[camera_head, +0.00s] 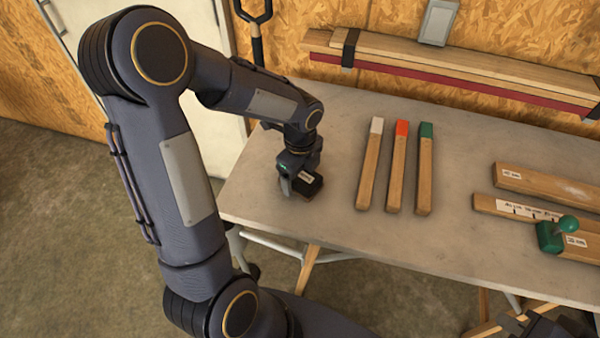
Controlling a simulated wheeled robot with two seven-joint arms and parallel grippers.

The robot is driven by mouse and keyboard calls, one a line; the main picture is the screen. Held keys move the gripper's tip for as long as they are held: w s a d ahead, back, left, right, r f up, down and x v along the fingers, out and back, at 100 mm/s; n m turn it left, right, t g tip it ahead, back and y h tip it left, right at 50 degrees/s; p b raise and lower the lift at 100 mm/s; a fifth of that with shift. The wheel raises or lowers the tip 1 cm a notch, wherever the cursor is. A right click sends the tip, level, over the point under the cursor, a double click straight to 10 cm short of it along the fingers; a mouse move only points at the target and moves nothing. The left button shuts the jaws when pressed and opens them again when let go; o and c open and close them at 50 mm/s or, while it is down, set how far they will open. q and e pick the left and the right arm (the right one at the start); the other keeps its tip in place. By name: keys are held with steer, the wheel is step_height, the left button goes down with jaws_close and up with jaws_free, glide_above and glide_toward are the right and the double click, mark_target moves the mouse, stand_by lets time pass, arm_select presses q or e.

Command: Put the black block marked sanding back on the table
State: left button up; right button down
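The black block (309,188) with a small white label is at the left end of the grey table (340,225). The label's wording is too small to read. My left gripper (300,182) points down at the block, with a finger close against its left side. The gripper hides part of the block. I cannot tell whether the fingers press on it, or whether the block rests on the table or is just above it. My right gripper (545,326) shows only partly at the bottom right edge, and its fingers are unclear.
Three wooden sticks with white (376,126), orange (402,129) and green (426,131) ends lie right of the block. Labelled planks (545,185) and a green knobbed tool (550,238) are further right. Long boards (440,60) run along the wall. The table's front middle is clear.

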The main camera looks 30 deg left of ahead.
arm_select(q)
steer(key=shift+r, duration=0.1)
step_height(320, 180, up, 11)
steer(key=s+d+r+n+t+h, duration=0.1)
steer(key=s+d+n+t+h, duration=0.1)
steer(key=s+n, duration=0.6)
steer(key=s+d+r+n+t+h, duration=0.1)
steer(key=s+d+n+t, duration=0.1)
steer(key=s+n, duration=0.7)
steer(key=shift+r+n+t+h+p, duration=0.4)
steer(key=shift+n+t, duration=0.4)
steer(key=shift+n, duration=1.5)
steer(key=shift+d, duration=0.1)
